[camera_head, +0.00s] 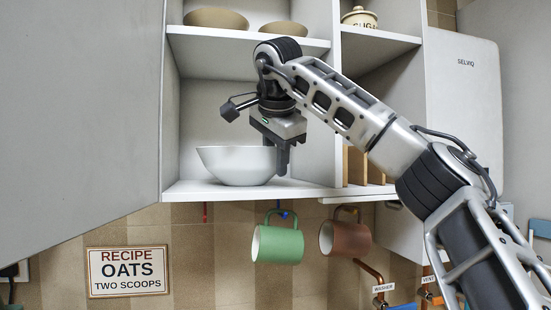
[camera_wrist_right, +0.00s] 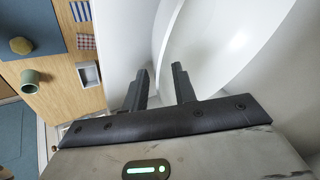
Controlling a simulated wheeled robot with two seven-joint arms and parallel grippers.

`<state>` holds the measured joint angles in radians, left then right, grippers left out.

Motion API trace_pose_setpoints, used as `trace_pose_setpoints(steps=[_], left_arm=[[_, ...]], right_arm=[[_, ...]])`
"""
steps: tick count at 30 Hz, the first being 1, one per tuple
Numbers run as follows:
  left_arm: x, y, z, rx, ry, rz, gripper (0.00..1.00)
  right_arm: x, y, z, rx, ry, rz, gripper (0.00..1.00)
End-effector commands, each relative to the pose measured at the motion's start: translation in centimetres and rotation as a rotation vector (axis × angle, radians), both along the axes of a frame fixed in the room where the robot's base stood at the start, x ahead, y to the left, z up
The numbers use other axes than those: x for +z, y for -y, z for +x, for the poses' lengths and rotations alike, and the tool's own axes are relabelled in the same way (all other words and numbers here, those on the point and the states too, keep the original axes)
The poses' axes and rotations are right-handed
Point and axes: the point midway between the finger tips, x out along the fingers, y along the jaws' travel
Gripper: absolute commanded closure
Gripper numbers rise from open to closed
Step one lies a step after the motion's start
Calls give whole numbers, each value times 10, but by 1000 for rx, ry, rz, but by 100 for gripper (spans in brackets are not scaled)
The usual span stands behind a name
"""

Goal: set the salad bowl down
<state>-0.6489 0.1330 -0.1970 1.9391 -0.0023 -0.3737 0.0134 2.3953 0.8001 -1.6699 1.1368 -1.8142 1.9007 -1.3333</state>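The white salad bowl (camera_head: 235,165) sits upright on the lower shelf of the open cupboard, its base appearing to rest on the shelf board (camera_head: 250,189). My right gripper (camera_head: 284,160) points down at the bowl's right rim. In the right wrist view the two fingers (camera_wrist_right: 160,80) are apart, with the edge of the bowl (camera_wrist_right: 228,45) between them and what looks like clearance around its thin wall. Whether a finger touches the wall is hard to tell. My left gripper is not in view.
Bowls (camera_head: 216,19) and a sugar pot (camera_head: 360,17) stand on the upper shelf. A divider and upright boards (camera_head: 357,165) are right of the bowl. A green mug (camera_head: 278,242) and a brown mug (camera_head: 345,236) hang below. The open cupboard door (camera_head: 80,100) fills the left.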

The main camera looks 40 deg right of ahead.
Motion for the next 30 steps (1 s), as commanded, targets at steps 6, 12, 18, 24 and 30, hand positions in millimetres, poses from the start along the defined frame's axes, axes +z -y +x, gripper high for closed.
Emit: trace_pose_setpoints(steps=[6, 12, 18, 24, 30], left_arm=[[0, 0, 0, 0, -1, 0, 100], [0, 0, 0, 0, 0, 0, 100], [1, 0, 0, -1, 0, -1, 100], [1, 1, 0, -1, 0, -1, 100], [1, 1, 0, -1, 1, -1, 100]], right_arm=[[7, -3, -2, 1, 3, -1, 73], [38, -18, -18, 3, 5, -2, 73], [74, -34, -39, -1, 5, -4, 73], [94, -44, -50, -1, 1, -3, 73], [99, -47, -53, 0, 0, -1, 73]])
